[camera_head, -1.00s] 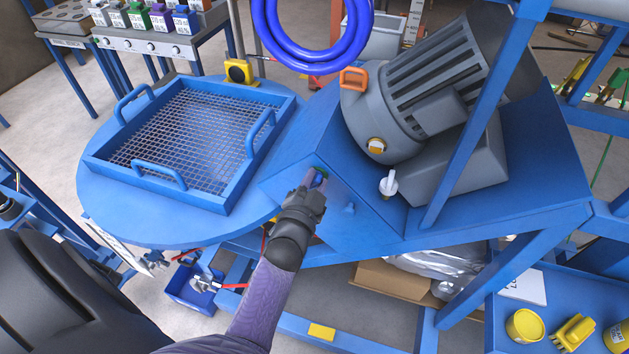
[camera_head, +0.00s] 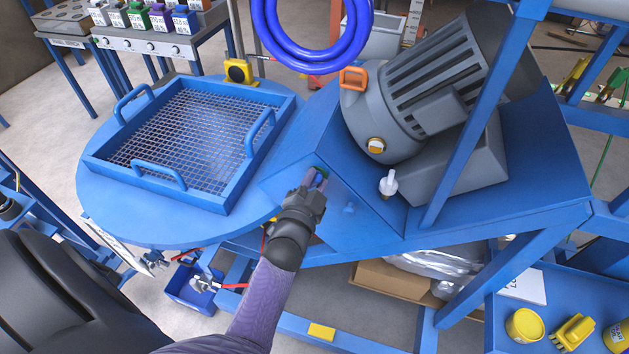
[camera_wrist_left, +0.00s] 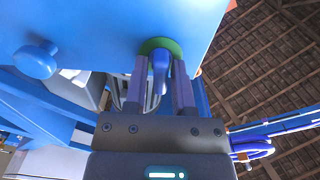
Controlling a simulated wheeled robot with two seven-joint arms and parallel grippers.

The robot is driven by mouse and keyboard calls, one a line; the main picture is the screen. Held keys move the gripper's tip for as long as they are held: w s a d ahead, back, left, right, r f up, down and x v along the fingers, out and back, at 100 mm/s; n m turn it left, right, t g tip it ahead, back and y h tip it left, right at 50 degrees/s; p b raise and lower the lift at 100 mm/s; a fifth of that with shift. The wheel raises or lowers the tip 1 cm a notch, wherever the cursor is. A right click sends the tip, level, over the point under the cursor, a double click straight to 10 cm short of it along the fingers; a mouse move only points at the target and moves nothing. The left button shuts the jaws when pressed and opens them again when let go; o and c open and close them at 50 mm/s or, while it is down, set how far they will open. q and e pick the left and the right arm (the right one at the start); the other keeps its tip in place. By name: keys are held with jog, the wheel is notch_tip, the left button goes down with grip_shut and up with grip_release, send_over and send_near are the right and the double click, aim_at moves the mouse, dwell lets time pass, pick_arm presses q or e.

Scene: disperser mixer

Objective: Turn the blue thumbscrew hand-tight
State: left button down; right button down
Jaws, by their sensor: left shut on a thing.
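The blue thumbscrew (camera_wrist_left: 160,72) sits against a green ring (camera_wrist_left: 161,45) on the blue housing (camera_wrist_left: 100,20) in the left wrist view. My left gripper (camera_wrist_left: 160,85) has one finger on each side of it and is shut on it. In the head view my left gripper (camera_head: 316,180) meets the left face of the blue motor housing, and the fingers mostly hide the screw. A second blue knob (camera_wrist_left: 36,60) stands on the same housing face, apart from the gripper; it also shows in the head view (camera_head: 349,208). My right gripper is not in view.
A grey motor (camera_head: 420,90) with a white-handled valve (camera_head: 389,183) in front sits on the blue frame. A round blue table (camera_head: 110,205) carries a mesh-bottomed tray (camera_head: 215,200) left of the gripper. A blue hose coil (camera_head: 258,40) hangs above.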

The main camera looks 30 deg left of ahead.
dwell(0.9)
pick_arm(q)
jog(key=c, duration=0.6)
grip_release()
jog(key=shift+c, duration=0.2)
